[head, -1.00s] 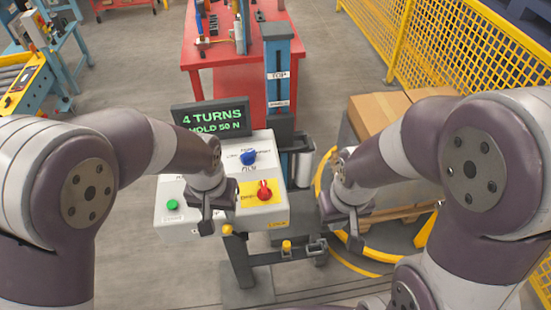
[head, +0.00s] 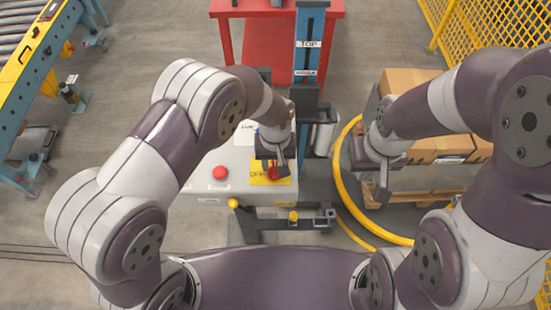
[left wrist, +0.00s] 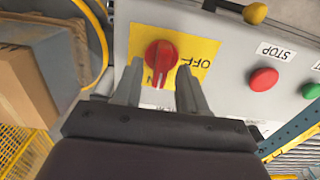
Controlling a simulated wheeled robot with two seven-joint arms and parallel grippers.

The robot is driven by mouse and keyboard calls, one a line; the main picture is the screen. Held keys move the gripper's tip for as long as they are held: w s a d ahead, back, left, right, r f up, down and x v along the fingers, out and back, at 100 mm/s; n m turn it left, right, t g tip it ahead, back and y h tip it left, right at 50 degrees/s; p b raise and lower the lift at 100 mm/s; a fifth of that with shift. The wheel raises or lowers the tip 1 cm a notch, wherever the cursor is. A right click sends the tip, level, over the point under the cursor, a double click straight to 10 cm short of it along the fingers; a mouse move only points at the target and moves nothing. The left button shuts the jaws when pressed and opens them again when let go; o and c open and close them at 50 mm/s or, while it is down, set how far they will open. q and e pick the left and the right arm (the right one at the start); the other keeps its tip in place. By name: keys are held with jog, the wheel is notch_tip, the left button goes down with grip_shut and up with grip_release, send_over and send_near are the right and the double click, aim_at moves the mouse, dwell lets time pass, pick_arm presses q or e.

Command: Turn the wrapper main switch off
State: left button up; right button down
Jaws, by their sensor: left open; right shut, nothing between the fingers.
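The wrapper main switch, a red rotary knob (head: 272,174), sits on a yellow plate on the sloped grey control box (head: 205,183). In the left wrist view the knob (left wrist: 161,56) shows clearly, its white mark pointing at the ON lettering; OFF is printed to one side. My left gripper (head: 275,163) is open over the switch. In the left wrist view its two fingers (left wrist: 159,68) stand on either side of the knob's lower end; contact cannot be told. My right gripper (head: 381,183) is shut and empty, off to the right of the box.
A red stop button (left wrist: 263,79) and a green button (left wrist: 310,91) are beside the switch. A small yellow knob (left wrist: 255,13) sticks out from the box edge. Cartons (head: 402,82) on a pallet and a yellow ring (head: 343,190) stand to the right.

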pick_arm(q)
jog(key=shift+s+f, duration=0.2)
jog(key=shift+s, duration=0.35)
jog(key=shift+w, duration=0.2)
jog(key=c, duration=0.4)
jog(key=shift+w+f, duration=0.1)
grip_shut()
pick_arm(e)
jog(key=shift+s+r, duration=0.2)
jog(key=shift+s, duration=0.2)
